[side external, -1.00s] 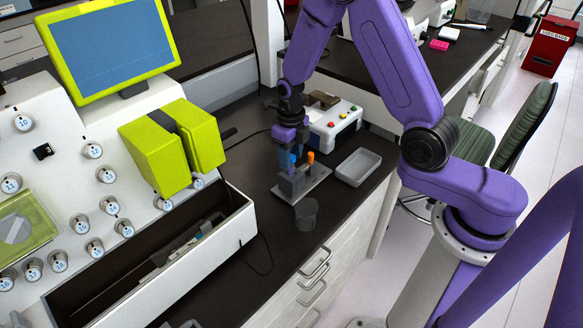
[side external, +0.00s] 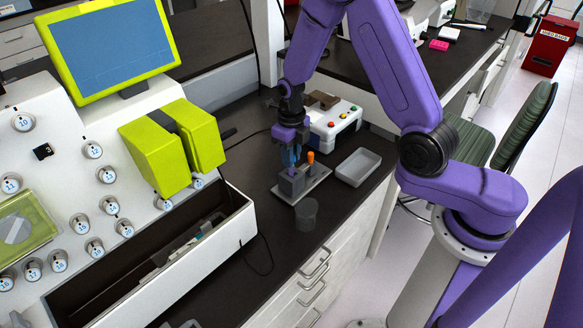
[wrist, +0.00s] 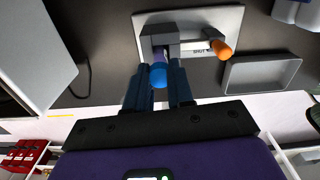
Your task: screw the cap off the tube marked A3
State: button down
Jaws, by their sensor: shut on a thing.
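A blue cap (wrist: 158,75) sits on a tube standing in the dark grey holder block (side external: 291,184). A purple band shows just beyond the cap in the wrist view. My gripper (side external: 290,160) is directly above the block and points down. Its two dark blue fingers (wrist: 158,82) are on either side of the blue cap, shut on it. In the side view the fingers mostly hide the cap. No A3 marking can be read on the tube.
An orange-capped item (side external: 310,158) stands close beside the block on the same light plate (side external: 318,178). An empty grey tray (side external: 358,167) lies to the right. A dark cup (side external: 306,215) stands in front. A white box with coloured buttons (side external: 338,125) is behind.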

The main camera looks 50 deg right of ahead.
jog(key=n, duration=0.5)
jog(key=shift+n, duration=0.4)
jog(key=shift+n, duration=0.3)
jog(key=n, duration=0.5)
jog(key=shift+n, duration=0.6)
jog(key=n, duration=0.4)
jog(key=shift+n, duration=1.1)
